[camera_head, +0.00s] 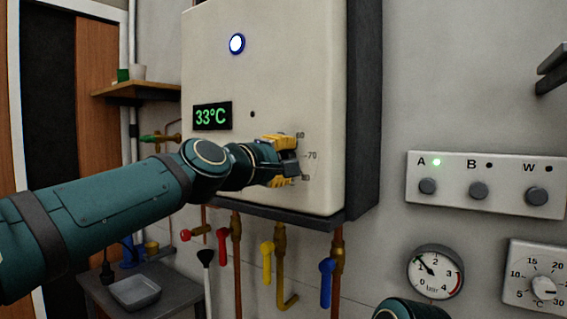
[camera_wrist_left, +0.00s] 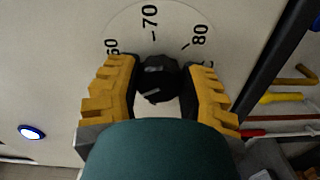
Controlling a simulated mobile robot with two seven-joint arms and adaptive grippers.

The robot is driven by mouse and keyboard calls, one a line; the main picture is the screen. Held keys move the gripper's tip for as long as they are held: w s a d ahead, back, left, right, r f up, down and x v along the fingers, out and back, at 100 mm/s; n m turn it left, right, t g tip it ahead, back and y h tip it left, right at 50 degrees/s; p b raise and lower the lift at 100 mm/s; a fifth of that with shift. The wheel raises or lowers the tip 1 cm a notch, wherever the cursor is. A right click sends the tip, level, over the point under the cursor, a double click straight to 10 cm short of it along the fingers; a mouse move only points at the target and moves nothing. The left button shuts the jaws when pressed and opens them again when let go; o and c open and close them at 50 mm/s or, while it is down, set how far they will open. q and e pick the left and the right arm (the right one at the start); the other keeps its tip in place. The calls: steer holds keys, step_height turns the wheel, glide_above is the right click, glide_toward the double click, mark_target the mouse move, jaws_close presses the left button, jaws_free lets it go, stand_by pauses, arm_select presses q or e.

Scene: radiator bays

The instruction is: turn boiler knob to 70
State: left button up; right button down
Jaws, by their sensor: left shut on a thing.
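The white boiler (camera_head: 270,60) hangs on the wall, with a green display (camera_head: 212,116) reading 33°C. My left gripper (camera_head: 283,160) is at the lower right of its front and covers the knob in the head view. In the left wrist view the black knob (camera_wrist_left: 158,82) sits between the two yellow fingers of my left gripper (camera_wrist_left: 160,92), which is shut on it. The dial (camera_wrist_left: 180,22) shows the marks 60, 70 and 80 around the knob, with 70 just above it. I cannot tell exactly where the knob's pointer stands. My right gripper is not in view.
Valves with red, yellow and blue handles (camera_head: 327,283) hang on pipes below the boiler. A panel (camera_head: 485,185) with buttons A, B and W is at right, with A's light green. Below it are a pressure gauge (camera_head: 436,272) and a thermostat (camera_head: 540,278). A shelf (camera_head: 135,91) is at left.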

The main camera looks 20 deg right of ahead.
arm_select(q)
steer(key=m+b, duration=0.1)
steer(key=m, duration=0.4)
steer(key=shift+m, duration=0.3)
steer(key=m+b, duration=0.1)
steer(key=m, duration=0.4)
steer(key=shift+w+f, duration=0.1)
steer(key=m+b, duration=0.1)
steer(key=m, duration=0.4)
steer(key=shift+a+m, duration=0.1)
steer(key=shift+m, duration=0.3)
steer(key=m, duration=0.4)
steer(key=shift+w+m, duration=0.1)
steer(key=shift+m, duration=0.3)
steer(key=o, duration=1.2)
